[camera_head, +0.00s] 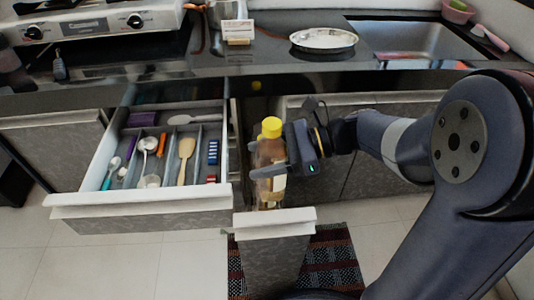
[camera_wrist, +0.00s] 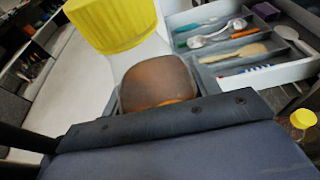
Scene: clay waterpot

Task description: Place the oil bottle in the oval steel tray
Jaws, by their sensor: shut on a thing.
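The oil bottle (camera_head: 271,155) has a yellow cap, a clear body with amber-brown content and a pale label. My gripper (camera_head: 268,160) is shut on its body from the right, and the bottle looks upright. It is above or within the narrow pull-out drawer (camera_head: 275,224); I cannot tell whether its base is still resting there. In the wrist view a yellow cap (camera_wrist: 112,22) and a brown body (camera_wrist: 158,82) show close up beyond the gripper. The oval steel tray (camera_head: 323,40) lies on the dark countertop behind, left of the sink, and looks empty.
An open cutlery drawer (camera_head: 140,205) with several utensils juts out left of the bottle. A second yellow-capped bottle (camera_wrist: 303,122) shows at the wrist view's right edge. A small card stand (camera_head: 238,32), a pot (camera_head: 225,10) and a stove (camera_head: 85,25) stand left of the tray.

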